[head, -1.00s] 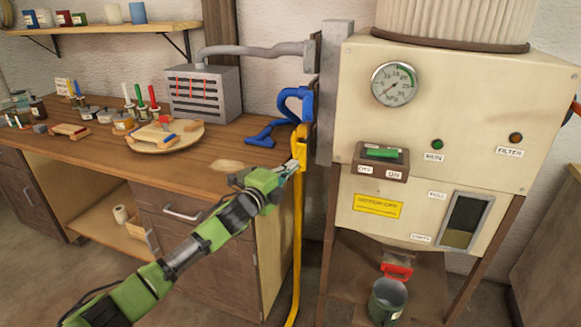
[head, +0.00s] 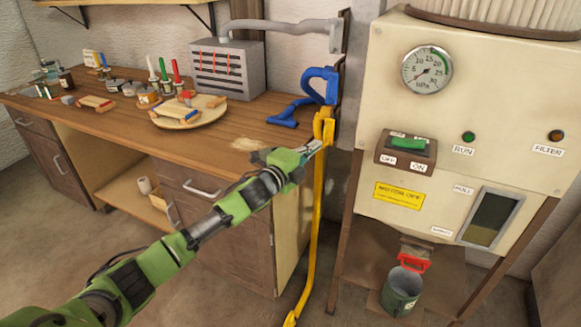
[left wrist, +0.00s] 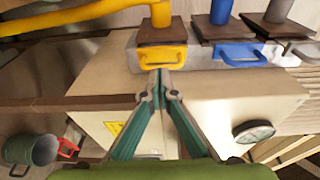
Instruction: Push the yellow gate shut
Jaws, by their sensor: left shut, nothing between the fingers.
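The yellow gate (head: 325,125) sits at the side of the cream machine, with a yellow pipe running down from it. In the left wrist view it is a yellow loop handle (left wrist: 163,55) on a brown plate at the top of a yellow pipe. My left gripper (head: 314,147) is shut and empty, its tips right at the gate in the head view. In the left wrist view the fingertips (left wrist: 159,92) lie just below the yellow handle; I cannot tell whether they touch it. The gate's travel is partly hidden. My right gripper is not in view.
A blue gate handle (left wrist: 243,53) and a grey one stand beside the yellow one. The blue pipe (head: 320,85) bends just above the yellow gate. The cream machine (head: 390,110) stands to the right, the wooden bench (head: 225,140) to the left. A green bucket (head: 401,292) hangs low.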

